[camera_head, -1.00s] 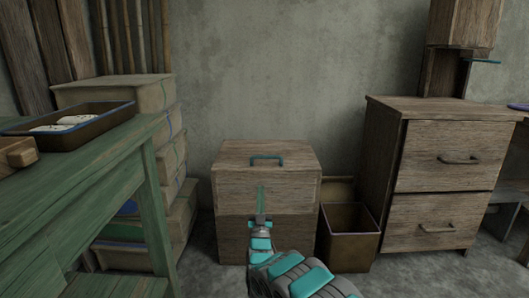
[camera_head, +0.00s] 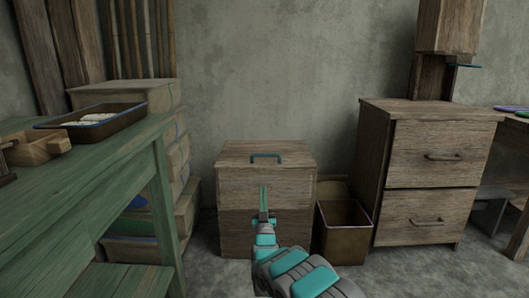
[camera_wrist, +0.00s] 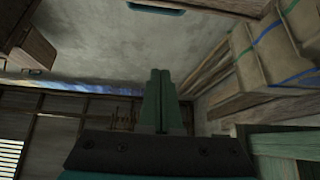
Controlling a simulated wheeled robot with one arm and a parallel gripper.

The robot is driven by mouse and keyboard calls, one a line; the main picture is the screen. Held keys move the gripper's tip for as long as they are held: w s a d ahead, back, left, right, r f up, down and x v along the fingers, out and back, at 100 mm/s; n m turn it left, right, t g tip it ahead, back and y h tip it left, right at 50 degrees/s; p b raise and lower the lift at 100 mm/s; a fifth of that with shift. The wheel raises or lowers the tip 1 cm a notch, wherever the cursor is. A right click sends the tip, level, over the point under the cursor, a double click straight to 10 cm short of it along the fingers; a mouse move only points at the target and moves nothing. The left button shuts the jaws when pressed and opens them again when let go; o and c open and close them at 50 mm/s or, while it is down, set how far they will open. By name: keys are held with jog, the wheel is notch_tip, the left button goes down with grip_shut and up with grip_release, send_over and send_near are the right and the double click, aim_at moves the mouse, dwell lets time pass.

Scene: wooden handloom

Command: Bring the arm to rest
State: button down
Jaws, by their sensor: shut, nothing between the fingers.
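My arm reaches up from the bottom middle of the head view, grey with teal panels. My gripper (camera_head: 264,202) is at its end, with green fingers pointing up. In the wrist view, the two fingers of my gripper (camera_wrist: 158,100) lie side by side, closed, with nothing between them. In the head view my gripper overlaps the front of a wooden chest (camera_head: 236,190) with a teal handle; I cannot tell how far apart they are.
A brown open bin (camera_head: 340,248) stands right of the chest, beside a wooden drawer cabinet (camera_head: 435,150). A green table (camera_head: 90,175) fills the left and bears a dark tray (camera_head: 130,117). Stacked pale bales (camera_head: 165,92) stand behind it. Grey floor shows at the lower right.

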jog(key=d+r+g+h, duration=0.2)
jog(key=d+r+g, duration=0.1)
jog(key=d+g, duration=0.55)
jog(key=s+d+m+g+h, duration=0.1)
jog(key=s+d+g, duration=0.2)
jog(key=s+d, duration=0.35)
jog(key=s+d+g, duration=0.3)
jog(key=s, duration=0.7)
jog(key=s+a+f+g+y, duration=0.15)
jog(key=s+g, duration=0.45)
jog(key=s, duration=2)
jog(key=s+a+f+g, duration=0.1)
jog(key=s+f+g, duration=0.4)
jog(key=s, duration=2)
notch_tip(320, 180, up, 14)
jog(key=g+p, duration=0.1)
jog(key=p, duration=1.1)
jog(key=shift+s+p, duration=0.3)
jog(key=shift+s, duration=0.1)
jog(key=shift+a+r+g, duration=0.1)
jog(key=shift+g, duration=0.15)
